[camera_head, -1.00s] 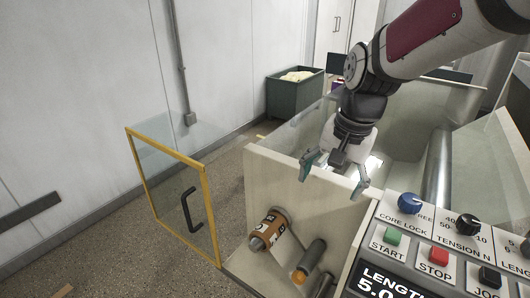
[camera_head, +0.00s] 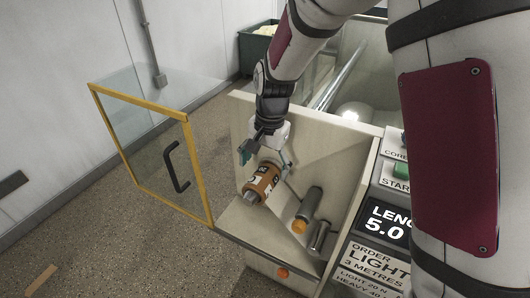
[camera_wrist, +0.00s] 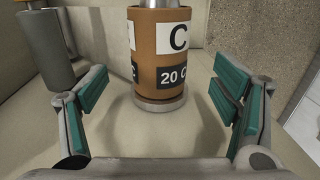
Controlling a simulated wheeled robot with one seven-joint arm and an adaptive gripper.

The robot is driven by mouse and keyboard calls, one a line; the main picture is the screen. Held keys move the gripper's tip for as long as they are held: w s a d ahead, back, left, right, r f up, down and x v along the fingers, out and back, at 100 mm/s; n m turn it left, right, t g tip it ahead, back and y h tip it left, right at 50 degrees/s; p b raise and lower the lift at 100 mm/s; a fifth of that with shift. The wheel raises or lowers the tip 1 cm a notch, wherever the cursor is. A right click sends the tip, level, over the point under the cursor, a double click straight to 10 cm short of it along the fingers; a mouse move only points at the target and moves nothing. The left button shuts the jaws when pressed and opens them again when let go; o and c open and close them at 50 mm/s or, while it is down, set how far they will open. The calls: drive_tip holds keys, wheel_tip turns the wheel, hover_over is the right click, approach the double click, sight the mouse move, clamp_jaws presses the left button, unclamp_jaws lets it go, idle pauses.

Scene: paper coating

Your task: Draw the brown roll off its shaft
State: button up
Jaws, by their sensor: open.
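The brown roll (camera_head: 262,184) sits on its shaft at the machine's side panel, with black and white labels on it. In the wrist view the brown roll (camera_wrist: 160,52) stands between and beyond the fingers, its label reading "C" and "20 C". A grey disc-like end (camera_wrist: 160,104) shows at its near end. My gripper (camera_head: 266,154) is at the roll in the head view. In the wrist view my gripper (camera_wrist: 158,110) has its teal finger pads wide apart, with clear space on both sides of the roll. Most of the shaft is hidden by the roll.
Grey rollers (camera_head: 312,203) stick out right of the roll, one with an orange end (camera_head: 299,226). An open yellow-framed clear door (camera_head: 205,190) stands to the left. The control panel (camera_head: 385,220) is at the right. The floor beyond the door is mostly clear.

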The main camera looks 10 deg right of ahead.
sight(263, 177)
drive_tip(key=f, duration=0.3)
drive_tip(key=f+b, duration=0.1)
drive_tip(key=f, duration=0.3)
drive_tip(key=shift+w+a, duration=0.2)
drive_tip(key=c, duration=1.3)
